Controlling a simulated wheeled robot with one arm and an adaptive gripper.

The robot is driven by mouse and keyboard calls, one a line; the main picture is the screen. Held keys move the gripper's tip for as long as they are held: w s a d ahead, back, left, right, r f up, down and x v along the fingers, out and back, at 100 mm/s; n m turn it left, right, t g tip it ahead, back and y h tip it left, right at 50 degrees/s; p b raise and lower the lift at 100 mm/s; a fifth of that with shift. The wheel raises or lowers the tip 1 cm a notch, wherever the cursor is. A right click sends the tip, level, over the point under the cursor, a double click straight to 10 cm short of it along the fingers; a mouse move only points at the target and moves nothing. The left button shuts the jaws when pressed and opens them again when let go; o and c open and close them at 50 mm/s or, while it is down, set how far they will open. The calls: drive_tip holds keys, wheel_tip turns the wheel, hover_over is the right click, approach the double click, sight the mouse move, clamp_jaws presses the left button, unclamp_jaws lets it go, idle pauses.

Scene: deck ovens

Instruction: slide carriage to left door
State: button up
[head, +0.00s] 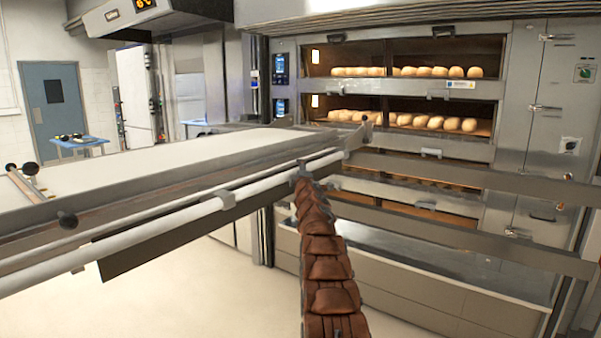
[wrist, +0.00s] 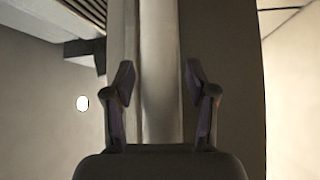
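The carriage (head: 150,168) is a long loader with a pale flat top and metal sides. It spans from the left edge of the head view to the oven front. A white bar (head: 190,214) runs along its near side, held by grey brackets. My gripper (head: 304,172) is at this bar, near its right part; the arm hides part of it. In the wrist view my gripper (wrist: 160,78) is open, one finger on each side of the pale bar (wrist: 159,100), with gaps visible. The oven's upper glass door (head: 403,58) and lower one (head: 403,118) show bread loaves behind them.
Metal rails (head: 470,178) cross in front of the oven's lower decks on the right. A blue-grey room door (head: 54,95) and a small blue table (head: 80,143) are at the far left. Pale floor (head: 190,290) is clear below the carriage.

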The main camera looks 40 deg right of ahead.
drive_tip(key=shift+a+r, duration=0.1)
drive_tip(key=shift+a, duration=0.05)
idle(0.3)
drive_tip(key=shift+s, duration=0.2)
drive_tip(key=shift+s+a+r, duration=0.15)
drive_tip(key=shift+s+a, duration=0.05)
drive_tip(key=shift+s, duration=0.15)
drive_tip(key=shift+s+a+f, duration=0.35)
drive_tip(key=shift+s+f, duration=0.1)
drive_tip(key=shift+f, duration=0.1)
drive_tip(key=shift+v, duration=2.45)
drive_tip(key=shift+s+d+r, duration=0.1)
drive_tip(key=shift+r, duration=0.05)
